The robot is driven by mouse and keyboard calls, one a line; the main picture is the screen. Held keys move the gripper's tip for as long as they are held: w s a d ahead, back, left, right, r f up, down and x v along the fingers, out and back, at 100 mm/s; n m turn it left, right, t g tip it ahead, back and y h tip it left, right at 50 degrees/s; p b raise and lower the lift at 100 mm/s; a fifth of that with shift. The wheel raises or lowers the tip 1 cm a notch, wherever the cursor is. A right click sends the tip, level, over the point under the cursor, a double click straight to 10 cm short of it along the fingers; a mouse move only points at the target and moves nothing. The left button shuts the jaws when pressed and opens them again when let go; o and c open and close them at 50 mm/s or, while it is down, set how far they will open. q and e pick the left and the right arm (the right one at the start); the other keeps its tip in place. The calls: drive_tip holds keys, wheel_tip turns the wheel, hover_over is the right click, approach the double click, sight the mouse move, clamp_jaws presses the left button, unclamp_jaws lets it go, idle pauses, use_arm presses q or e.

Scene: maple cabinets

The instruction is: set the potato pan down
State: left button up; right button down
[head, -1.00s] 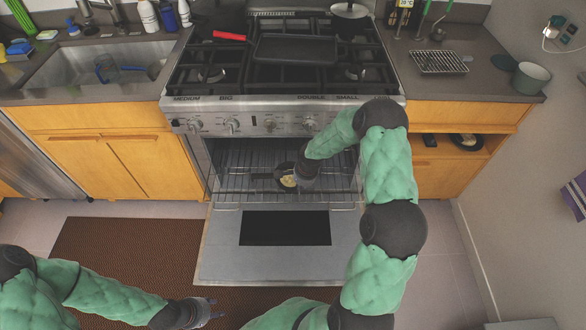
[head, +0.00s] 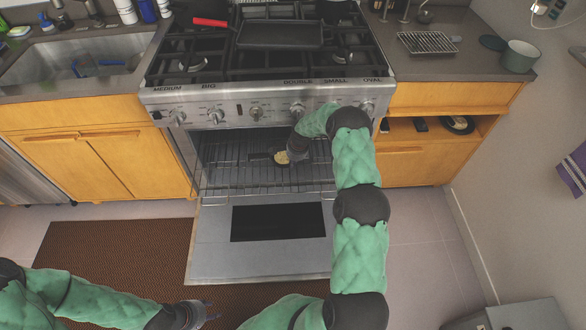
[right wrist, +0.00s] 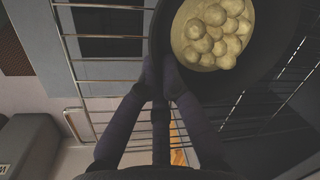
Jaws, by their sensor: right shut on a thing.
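The potato pan (head: 257,156) is a dark pan inside the open oven, at the wire rack (head: 228,177). Pale round potatoes (right wrist: 213,32) lie in it, and the pan's dark wall (right wrist: 262,62) shows in the right wrist view. My right gripper (right wrist: 161,75) is shut on the pan's near edge; in the head view the gripper (head: 298,150) is at the pan's right side. I cannot tell whether the pan's bottom touches the rack. My left gripper (head: 203,312) looks open and empty, low over the floor mat.
The oven door (head: 215,262) is folded down in front. The stove top (head: 280,62) and its control panel are above the oven opening. Rack wires run on both sides of the pan. A brown mat (head: 110,255) covers the floor at left.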

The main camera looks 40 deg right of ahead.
sight(292, 170)
drive_tip(key=shift+w+d+f, duration=0.15)
drive_tip(key=shift+w+f, duration=0.05)
drive_tip(key=shift+f, duration=0.15)
wheel_tip(292, 170, down, 3)
drive_tip(key=shift+r+b, duration=0.1)
drive_tip(key=shift+b, duration=1.05)
drive_tip(key=shift+r, duration=0.1)
drive_tip(key=c, duration=1.8)
unclamp_jaws()
drive_tip(key=shift+s+f, duration=0.1)
drive_tip(key=shift+f, duration=0.15)
drive_tip(key=o, duration=0.4)
